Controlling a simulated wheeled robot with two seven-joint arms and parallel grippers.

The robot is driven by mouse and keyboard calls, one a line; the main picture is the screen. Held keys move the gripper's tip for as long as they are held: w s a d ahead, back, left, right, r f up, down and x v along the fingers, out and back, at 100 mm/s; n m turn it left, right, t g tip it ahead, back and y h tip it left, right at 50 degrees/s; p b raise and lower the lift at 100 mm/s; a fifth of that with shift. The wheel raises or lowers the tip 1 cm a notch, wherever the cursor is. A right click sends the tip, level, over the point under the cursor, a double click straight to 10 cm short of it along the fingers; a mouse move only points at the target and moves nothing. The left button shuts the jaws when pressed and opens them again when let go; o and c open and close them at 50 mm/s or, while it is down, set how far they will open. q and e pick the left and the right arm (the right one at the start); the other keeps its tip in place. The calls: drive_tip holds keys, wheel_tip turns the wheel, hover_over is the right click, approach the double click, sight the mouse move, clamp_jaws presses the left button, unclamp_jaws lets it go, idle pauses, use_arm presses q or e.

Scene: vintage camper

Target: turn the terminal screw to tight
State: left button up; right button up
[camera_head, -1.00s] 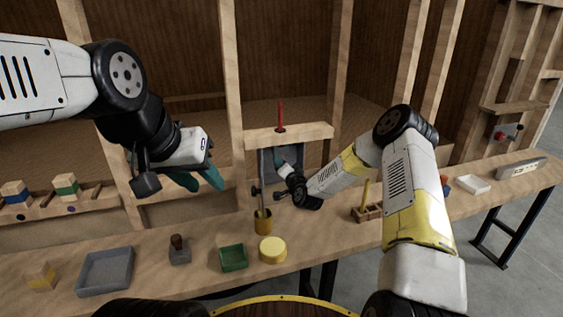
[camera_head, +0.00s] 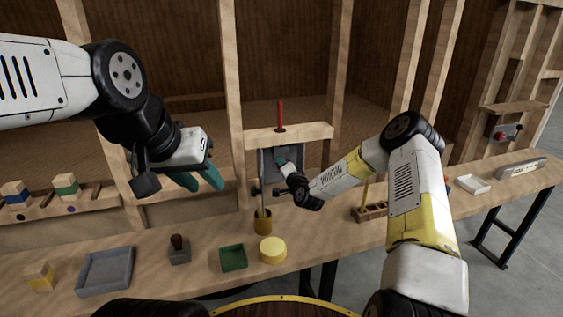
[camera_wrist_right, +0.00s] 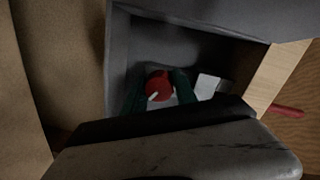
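The terminal screw appears as a red knob (camera_wrist_right: 158,86) with a white pointer mark, inside a grey open box in the right wrist view. The pointer slants down to the left. My right gripper (camera_wrist_right: 160,90) has its green fingers apart, one on each side of the knob; I cannot see firm contact. In the head view my right gripper (camera_head: 279,160) reaches into the grey box (camera_head: 264,165), and the arm hides the knob there. My left gripper (camera_head: 201,180) is open and empty above the left part of the bench.
A red rod (camera_head: 280,115) stands on the wooden ledge (camera_head: 310,132) over the box. Below are a yellow cup (camera_head: 263,225), yellow round lid (camera_head: 272,249), green tray (camera_head: 233,258), stamp (camera_head: 179,252) and grey tray (camera_head: 106,271). A wooden rack (camera_head: 369,213) stands near my right arm.

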drive_tip(key=o, duration=0.4)
drive_tip(key=shift+d+f, duration=0.1)
drive_tip(key=v, duration=0.8)
drive_tip(key=shift+w, duration=0.1)
